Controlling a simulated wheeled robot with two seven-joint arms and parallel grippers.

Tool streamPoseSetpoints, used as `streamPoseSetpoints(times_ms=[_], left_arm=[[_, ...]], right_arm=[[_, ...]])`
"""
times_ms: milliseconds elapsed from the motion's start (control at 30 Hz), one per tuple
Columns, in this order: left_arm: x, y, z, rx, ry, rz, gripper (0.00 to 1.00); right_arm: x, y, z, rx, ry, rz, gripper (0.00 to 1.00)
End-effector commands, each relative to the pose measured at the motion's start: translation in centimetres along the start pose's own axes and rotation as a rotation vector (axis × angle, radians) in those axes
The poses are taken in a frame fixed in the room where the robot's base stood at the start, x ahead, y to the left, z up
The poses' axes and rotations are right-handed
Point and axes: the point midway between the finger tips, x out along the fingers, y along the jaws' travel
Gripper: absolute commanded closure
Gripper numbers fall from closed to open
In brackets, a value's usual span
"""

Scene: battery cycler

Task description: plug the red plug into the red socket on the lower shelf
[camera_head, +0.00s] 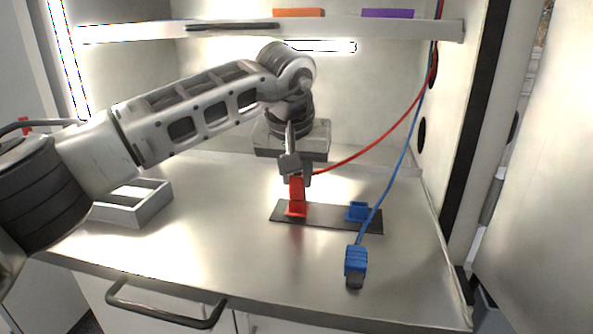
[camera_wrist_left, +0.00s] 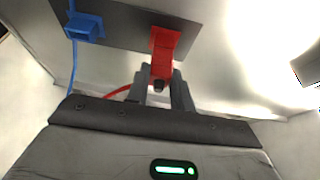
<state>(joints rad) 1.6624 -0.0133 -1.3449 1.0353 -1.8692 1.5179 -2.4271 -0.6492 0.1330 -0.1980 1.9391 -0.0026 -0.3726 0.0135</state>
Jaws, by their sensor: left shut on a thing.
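My left gripper (camera_head: 295,172) reaches down over the lower shelf and is shut on the red plug (camera_head: 297,187). A red cable runs from it to the upper right. The plug is roughly upright and directly over the red socket (camera_head: 296,211) on a dark plate (camera_head: 328,219). They look joined or nearly so; I cannot tell how deep the plug sits. In the left wrist view the fingers (camera_wrist_left: 161,88) close around the red plug's near end, and red (camera_wrist_left: 164,42) extends to the plate. The right gripper is not in view.
A blue socket (camera_head: 358,211) sits on the plate's right. A blue plug (camera_head: 355,260) lies in front with its blue cable (camera_head: 397,172). A grey open tray (camera_head: 133,214) stands at left. An upper shelf (camera_head: 350,29) spans above my arm. The front middle is clear.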

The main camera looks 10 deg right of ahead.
Motion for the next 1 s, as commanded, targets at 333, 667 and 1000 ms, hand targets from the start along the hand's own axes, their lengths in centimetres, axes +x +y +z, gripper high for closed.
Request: streamPoseSetpoints(times_ms=[333, 667, 1000], left_arm=[[0.0, 0.0, 0.0, 0.000, 0.001, 0.000, 0.52], [-0.3, 0.0, 0.0, 0.000, 0.002, 0.000, 0.52], [-7.5, 0.0, -0.1, -0.001, 0.007, -0.001, 0.52]], right_arm=[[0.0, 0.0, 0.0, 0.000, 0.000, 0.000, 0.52], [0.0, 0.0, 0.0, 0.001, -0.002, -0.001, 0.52], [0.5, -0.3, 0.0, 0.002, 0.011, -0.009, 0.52]])
